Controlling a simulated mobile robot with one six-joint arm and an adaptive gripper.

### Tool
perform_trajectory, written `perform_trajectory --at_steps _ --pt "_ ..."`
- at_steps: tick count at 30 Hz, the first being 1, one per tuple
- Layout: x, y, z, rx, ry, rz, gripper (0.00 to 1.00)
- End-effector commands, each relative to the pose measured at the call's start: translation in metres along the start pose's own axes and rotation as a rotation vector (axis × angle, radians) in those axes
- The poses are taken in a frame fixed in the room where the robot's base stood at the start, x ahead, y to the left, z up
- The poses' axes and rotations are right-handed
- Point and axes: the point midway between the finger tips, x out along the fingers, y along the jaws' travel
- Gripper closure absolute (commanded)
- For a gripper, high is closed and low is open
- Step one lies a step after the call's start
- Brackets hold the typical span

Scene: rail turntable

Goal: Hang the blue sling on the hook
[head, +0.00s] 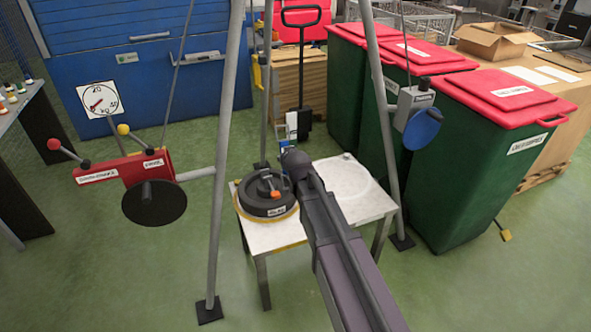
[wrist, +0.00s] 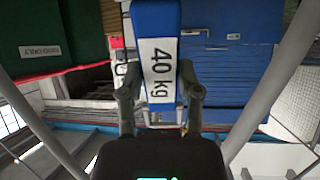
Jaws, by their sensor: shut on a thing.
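The blue sling (wrist: 156,15) with a white "40 kg" label stands upright between the fingers of my gripper (wrist: 160,98), which is shut on it, in the wrist view. In the head view a small blue part of the sling (head: 283,145) shows just past the end of my arm, above the table; my gripper there is mostly hidden by my own arm. A round dark weight (head: 265,205) with an orange part on top sits on the white table, just left of my arm. I cannot make out the hook in either view.
Grey frame legs (head: 222,150) stand around the small white table (head: 270,232). A red winch box (head: 120,172) is at the left and a grey box with a blue disc (head: 422,128) at the right. Green bins (head: 470,160) stand behind right; a blue cabinet (head: 140,60) stands behind left.

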Motion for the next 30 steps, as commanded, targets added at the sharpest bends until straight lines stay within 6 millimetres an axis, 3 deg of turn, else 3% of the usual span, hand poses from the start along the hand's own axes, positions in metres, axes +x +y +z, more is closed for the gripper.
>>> perform_trajectory --at_steps 1,6,15,21,30 --pt "-0.005 -0.003 -0.017 -0.01 0.033 -0.021 1.0" --pt "-0.013 -0.014 -0.052 -0.039 0.136 -0.082 1.0" --pt "-0.028 -0.029 -0.101 -0.054 0.275 -0.131 1.0" --pt "-0.033 -0.033 -0.115 -0.052 0.32 -0.134 1.0" --pt "-0.033 -0.034 -0.116 -0.052 0.326 -0.134 1.0"
